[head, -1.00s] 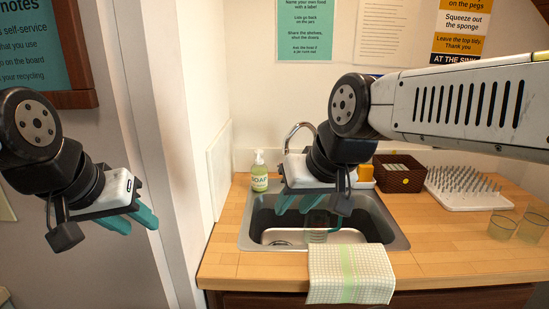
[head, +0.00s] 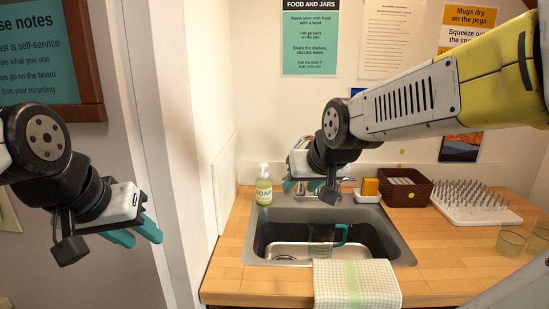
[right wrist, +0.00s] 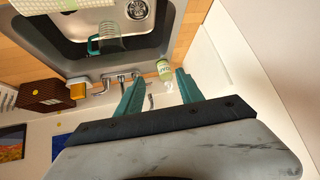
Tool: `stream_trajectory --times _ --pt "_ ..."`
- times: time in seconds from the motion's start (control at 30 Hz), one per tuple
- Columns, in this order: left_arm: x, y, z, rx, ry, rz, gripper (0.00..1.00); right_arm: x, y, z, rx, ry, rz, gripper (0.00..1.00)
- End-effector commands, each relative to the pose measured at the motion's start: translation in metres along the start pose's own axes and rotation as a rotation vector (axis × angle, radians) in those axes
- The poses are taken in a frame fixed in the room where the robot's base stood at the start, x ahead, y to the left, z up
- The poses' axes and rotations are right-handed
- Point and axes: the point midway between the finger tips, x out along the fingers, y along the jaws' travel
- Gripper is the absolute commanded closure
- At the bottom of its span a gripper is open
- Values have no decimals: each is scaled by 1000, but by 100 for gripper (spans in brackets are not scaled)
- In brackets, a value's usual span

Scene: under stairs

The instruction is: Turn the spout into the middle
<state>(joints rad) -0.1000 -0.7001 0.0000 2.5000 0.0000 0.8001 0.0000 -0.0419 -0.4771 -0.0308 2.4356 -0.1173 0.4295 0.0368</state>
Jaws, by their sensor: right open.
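The silver tap stands at the back of the grey sink (head: 268,222). In the head view my right gripper and wrist hide most of it, including the spout. In the right wrist view the tap's base and handles (right wrist: 112,78) show beside the fingers. A thin curved silver piece, apparently the spout (right wrist: 151,97), shows between the two teal fingers and is partly hidden by one; contact cannot be told. My right gripper (head: 303,187) is open at the tap, and it also shows in the right wrist view (right wrist: 159,77). My left gripper (head: 143,235) is open and empty, left of the counter.
A green soap bottle (head: 264,190) stands close left of the tap. A clear jug with a teal handle (head: 321,236) is in the sink. An orange sponge (head: 370,187), brown basket (head: 408,195) and peg rack (head: 475,202) are right. A towel (head: 355,286) hangs in front.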

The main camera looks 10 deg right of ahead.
Motion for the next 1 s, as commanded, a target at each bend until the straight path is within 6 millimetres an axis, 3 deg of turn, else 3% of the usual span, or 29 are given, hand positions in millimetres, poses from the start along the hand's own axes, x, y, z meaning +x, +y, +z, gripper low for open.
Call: stream_trajectory --times 0.03,0.2,0.4,0.5,0.63,0.87,1.0 --pt "0 0 0 0 0 0 64 23 13 -22 -1 45 24 56" --pt "0 0 0 0 0 0 64 88 49 -94 -38 262 68 56" --pt "0 0 0 0 0 0 64 159 76 -146 -100 503 39 56" --pt "0 0 0 0 0 0 64 188 83 -157 -127 609 -5 56" --pt "0 0 0 0 0 0 64 213 85 -158 -148 716 -69 56" --pt "0 0 0 0 0 0 64 228 84 -157 -156 799 -130 56" --pt "0 0 0 0 0 0 64 237 81 -168 -159 803 -133 56"
